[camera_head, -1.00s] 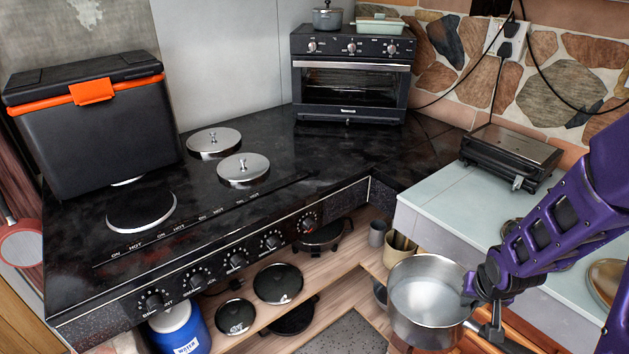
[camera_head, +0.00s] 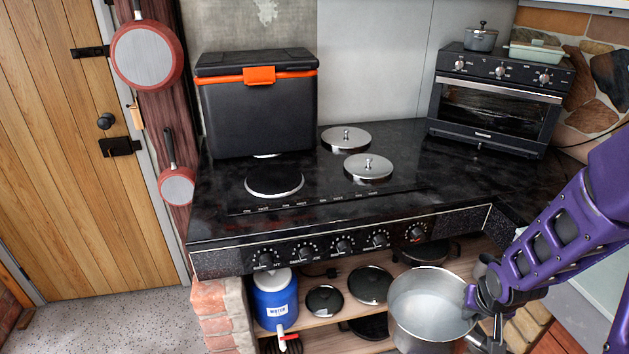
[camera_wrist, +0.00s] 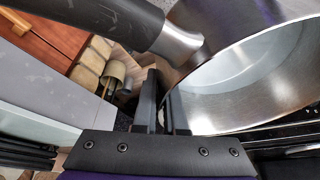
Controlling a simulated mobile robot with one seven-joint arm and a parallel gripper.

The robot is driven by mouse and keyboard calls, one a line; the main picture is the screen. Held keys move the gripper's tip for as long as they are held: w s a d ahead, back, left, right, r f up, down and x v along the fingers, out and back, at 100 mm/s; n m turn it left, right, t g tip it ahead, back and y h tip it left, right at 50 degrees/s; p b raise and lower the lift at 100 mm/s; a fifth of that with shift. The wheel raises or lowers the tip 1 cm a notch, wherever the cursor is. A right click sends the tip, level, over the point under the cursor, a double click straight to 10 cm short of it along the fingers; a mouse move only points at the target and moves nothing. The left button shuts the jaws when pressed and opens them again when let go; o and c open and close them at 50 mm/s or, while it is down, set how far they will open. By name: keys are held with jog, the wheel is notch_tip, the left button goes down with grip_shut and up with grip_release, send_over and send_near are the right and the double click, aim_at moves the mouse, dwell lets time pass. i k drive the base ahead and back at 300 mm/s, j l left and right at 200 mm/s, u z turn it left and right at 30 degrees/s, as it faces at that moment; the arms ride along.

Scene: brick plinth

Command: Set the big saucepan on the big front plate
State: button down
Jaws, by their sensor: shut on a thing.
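The big saucepan (camera_head: 425,308) is steel, empty and roughly upright, held in front of the stove's lower right side. My gripper (camera_head: 474,298) is shut on the saucepan's wall at its rim, close to the handle. The wrist view shows my gripper's fingers (camera_wrist: 166,105) at the rim of the saucepan (camera_wrist: 245,100) and the dark handle (camera_wrist: 110,18) beside them. The front plate (camera_head: 274,181) is a bare black disc with a silver rim at the left of the black stove top. Nothing stands on it.
Two silver lids (camera_head: 346,138) (camera_head: 368,167) cover plates to the right. A black cool box (camera_head: 258,112) with an orange latch stands behind the front plate. A toaster oven (camera_head: 497,100) stands at the back right. The stove's knob panel (camera_head: 340,245) forms the front edge.

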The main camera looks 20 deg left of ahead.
aim_at(291, 189)
jog(key=u, duration=0.85)
